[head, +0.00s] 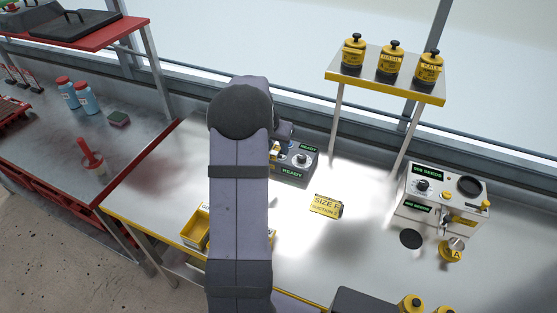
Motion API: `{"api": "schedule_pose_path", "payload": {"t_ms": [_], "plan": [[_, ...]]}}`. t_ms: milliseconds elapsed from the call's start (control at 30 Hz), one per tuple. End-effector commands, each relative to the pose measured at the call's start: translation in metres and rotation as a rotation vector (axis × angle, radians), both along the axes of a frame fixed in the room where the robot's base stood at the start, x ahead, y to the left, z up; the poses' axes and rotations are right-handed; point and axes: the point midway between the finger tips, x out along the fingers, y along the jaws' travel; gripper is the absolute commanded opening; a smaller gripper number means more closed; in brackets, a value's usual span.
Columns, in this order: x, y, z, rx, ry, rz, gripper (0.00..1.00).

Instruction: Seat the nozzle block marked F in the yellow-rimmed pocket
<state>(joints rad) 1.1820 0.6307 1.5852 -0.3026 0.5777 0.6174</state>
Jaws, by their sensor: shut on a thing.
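My arm runs up the middle of the picture and bends over at the top, hiding my gripper. Only a purple wrist part shows to the right of the bend. Just below it is a dark grey device (297,168) with a round knob and two green READY displays. A small yellow piece (274,151) shows at the device's left edge, partly behind my arm; I cannot tell whether it is a nozzle block or a pocket rim. No block marked F can be made out. A yellow card (326,205) reading SIZE F lies on the bench.
A yellow bin (195,232) stands left of my arm. A seed counter (443,196) stands at the right, with a yellow piece marked A (452,250) before it. A raised shelf (385,88) holds three yellow canisters. The bench (350,250) is bare around the card.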

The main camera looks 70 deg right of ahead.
Motion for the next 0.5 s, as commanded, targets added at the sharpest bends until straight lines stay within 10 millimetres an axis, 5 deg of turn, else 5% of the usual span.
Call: {"api": "schedule_pose_path", "payload": {"t_ms": [200,500], "plan": [[0.027,-0.041,0.016,0.000,0.001,-0.003,0.07],[0.058,-0.078,0.026,0.004,-0.006,0.000,0.07]]}}
